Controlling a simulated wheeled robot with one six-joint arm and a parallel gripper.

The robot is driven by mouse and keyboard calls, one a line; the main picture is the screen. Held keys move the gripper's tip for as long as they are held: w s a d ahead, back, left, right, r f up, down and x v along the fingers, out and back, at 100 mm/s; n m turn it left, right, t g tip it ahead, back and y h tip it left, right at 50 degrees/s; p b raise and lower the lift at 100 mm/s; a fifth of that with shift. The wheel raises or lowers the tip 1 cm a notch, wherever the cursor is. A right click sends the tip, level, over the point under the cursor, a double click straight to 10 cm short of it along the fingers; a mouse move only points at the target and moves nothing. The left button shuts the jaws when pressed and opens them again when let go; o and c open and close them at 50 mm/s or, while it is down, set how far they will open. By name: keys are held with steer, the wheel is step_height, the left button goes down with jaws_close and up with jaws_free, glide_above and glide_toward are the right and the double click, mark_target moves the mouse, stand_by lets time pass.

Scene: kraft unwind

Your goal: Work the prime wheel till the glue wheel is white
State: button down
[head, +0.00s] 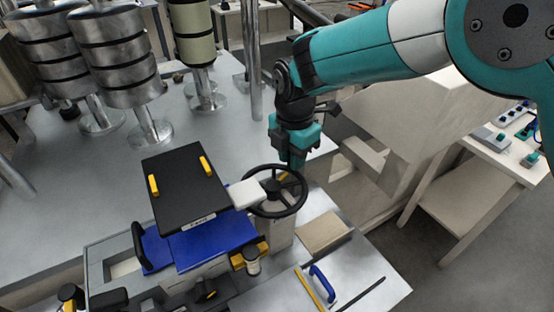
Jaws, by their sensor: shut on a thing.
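The prime wheel is most likely the black spoked handwheel (304,205), which lies flat beside the black cover in the middle of the head view. My gripper (291,172) points down at the far side of this wheel and is shut on it, close to its rim and hub. The fingertips are small and partly lost against the wheel. I cannot tell the glue wheel for certain, and no white roller face shows. A black cover plate (184,188) with yellow handles hides part of the machine, above a blue panel (213,243).
Metal rollers with black bands (119,62) stand at the back left. A blue-handled tool (322,284) and a yellow stick (314,289) lie on the front bench. A tan block (325,233) sits right of the machine. A white side table (471,172) stands at right.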

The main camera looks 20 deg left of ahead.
steer(key=shift+w+a+n, duration=0.1)
steer(key=shift+a+n, duration=0.2)
steer(key=shift+n, duration=0.3)
steer(key=c, duration=1)
jaws_free()
steer(key=shift+o, duration=0.2)
step_height(320, 180, up, 18)
steer(key=b, duration=0.3)
steer(key=shift+f, duration=0.25)
